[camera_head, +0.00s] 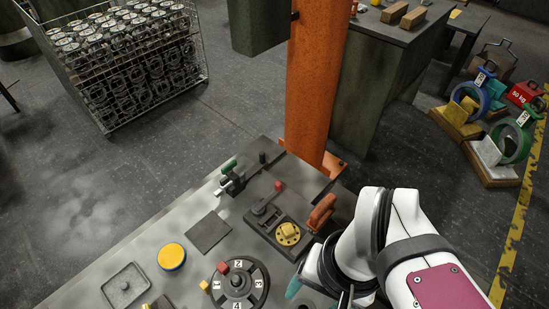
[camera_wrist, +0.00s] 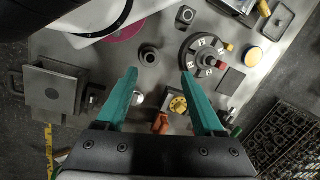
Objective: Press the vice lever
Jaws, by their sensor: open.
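A dark vice-like fixture (camera_head: 262,228) on the grey bench holds a yellow round part (camera_head: 288,234). A lever (camera_head: 265,203) with a red knob lies at its far side; I take this for the vice lever. An orange handle (camera_head: 321,212) stands right of the fixture. My gripper (camera_wrist: 160,74) is open and empty, its two teal fingers wide apart. The yellow part (camera_wrist: 178,104) and orange handle (camera_wrist: 160,123) show between the fingers in the wrist view. In the head view my arm hides most of the gripper. It is on the near side of the fixture, apart from the lever.
A wire crate (camera_head: 125,60) stands on the floor.

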